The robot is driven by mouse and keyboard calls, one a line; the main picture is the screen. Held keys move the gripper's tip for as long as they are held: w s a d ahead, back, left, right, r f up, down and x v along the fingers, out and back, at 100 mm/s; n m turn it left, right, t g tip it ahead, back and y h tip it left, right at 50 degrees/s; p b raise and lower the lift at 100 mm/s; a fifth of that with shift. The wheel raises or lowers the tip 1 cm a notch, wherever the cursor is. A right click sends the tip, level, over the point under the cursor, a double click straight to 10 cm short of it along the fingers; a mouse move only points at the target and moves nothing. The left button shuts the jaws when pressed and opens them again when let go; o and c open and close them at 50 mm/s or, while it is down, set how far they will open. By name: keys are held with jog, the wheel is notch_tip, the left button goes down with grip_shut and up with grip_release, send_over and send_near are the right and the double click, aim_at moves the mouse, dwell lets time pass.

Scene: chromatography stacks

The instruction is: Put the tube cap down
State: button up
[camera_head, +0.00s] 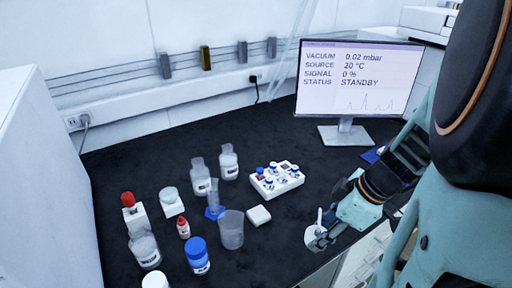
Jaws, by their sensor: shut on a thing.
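My arm comes in from the right side of the head view. My gripper (330,228) is low over the front right part of the dark bench, close to its front edge. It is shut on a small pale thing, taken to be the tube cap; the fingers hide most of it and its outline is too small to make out. I cannot tell whether it touches the bench. A white rack (277,187) with several blue- and red-capped vials stands to the left of and behind my gripper.
A beaker (231,230), a white block (258,216), a blue-capped jar (197,255), a red-capped bottle (183,228) and clear bottles (200,177) stand left of my gripper. A monitor (357,80) stands behind. Bare bench (285,232) lies between the white block and my gripper.

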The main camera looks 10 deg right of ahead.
jog(key=w+d+f, duration=0.1)
jog(key=w+f, duration=0.2)
jog(key=w, duration=0.1)
jog(key=w+d+f, duration=0.1)
jog(key=w+f, duration=0.2)
jog(key=w, duration=0.1)
jog(key=w+d+f, duration=0.1)
jog(key=w+f, duration=0.1)
jog(key=w, duration=0.2)
jog(key=shift+w+f+b, duration=0.1)
jog(key=shift+f+b, duration=0.25)
jog(key=shift+f, duration=0.05)
jog(key=shift+w+f, duration=0.2)
jog(key=shift+f, duration=0.1)
jog(key=shift+w+d+f, duration=0.1)
jog(key=shift+f, duration=1.5)
jog(key=shift+f+b, duration=0.15)
jog(key=shift+b, duration=0.25)
jog(key=o, duration=1.2)
jog(key=shift+c, duration=0.2)
